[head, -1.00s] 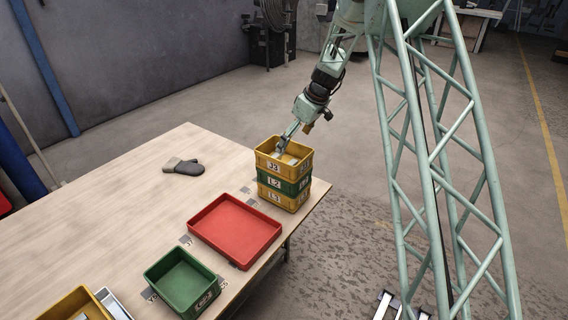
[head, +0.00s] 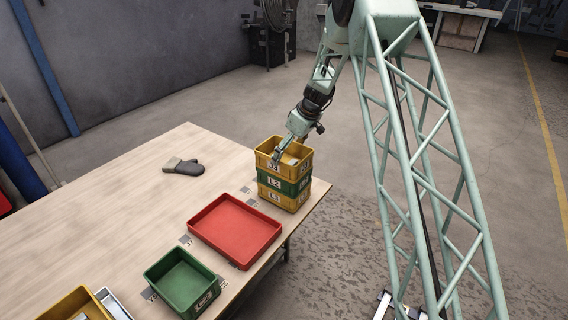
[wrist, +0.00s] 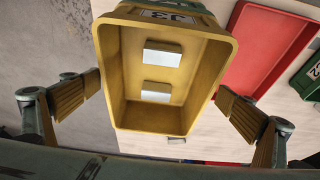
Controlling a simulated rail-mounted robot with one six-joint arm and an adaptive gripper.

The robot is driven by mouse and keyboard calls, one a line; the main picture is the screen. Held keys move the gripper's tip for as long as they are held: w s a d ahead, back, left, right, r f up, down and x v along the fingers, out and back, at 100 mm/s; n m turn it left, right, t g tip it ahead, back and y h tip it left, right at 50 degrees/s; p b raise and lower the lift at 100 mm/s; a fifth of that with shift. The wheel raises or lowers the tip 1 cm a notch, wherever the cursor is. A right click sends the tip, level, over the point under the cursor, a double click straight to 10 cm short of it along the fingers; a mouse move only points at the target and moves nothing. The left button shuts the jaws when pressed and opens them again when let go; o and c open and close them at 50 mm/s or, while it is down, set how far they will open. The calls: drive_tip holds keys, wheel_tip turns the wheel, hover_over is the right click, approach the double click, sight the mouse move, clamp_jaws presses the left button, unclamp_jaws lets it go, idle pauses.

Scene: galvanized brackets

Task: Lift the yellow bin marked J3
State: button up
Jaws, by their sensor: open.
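The yellow bin marked J3 (head: 299,169) is the top one of a stack at the table's right corner. It sits on a green bin marked L2 (head: 296,187), which sits on another yellow bin (head: 291,203). In the wrist view the J3 bin (wrist: 118,60) is seen from above, with two small pale metal pieces on its floor. In the wrist view my gripper's fingers (wrist: 162,105) are spread wide to either side of the bin.
A red tray (head: 236,230) lies in front of the stack, with a green bin (head: 181,282) nearer. A yellow bin (head: 72,304) stands at the lower left. A glove (head: 184,167) lies further back. The table's right edge is close to the stack; the table's left part is clear.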

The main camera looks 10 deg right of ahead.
sight(284, 160)
drive_tip(key=shift+x, duration=2.65)
drive_tip(key=shift+d, duration=0.1)
drive_tip(key=shift+c, duration=0.5)
drive_tip(key=c, duration=0.7)
drive_tip(key=shift+r, duration=0.15)
drive_tip(key=shift+w+r, duration=0.1)
drive_tip(key=shift+r, duration=1.55)
drive_tip(key=s+a+b, duration=0.1)
drive_tip(key=s, duration=0.6)
drive_tip(key=s+a+r+b, duration=0.1)
drive_tip(key=s+a, duration=0.1)
drive_tip(key=s, duration=0.6)
drive_tip(key=shift+s+a+r+b, duration=0.3)
drive_tip(key=shift+a+b, duration=0.05)
drive_tip(key=shift+b, duration=0.05)
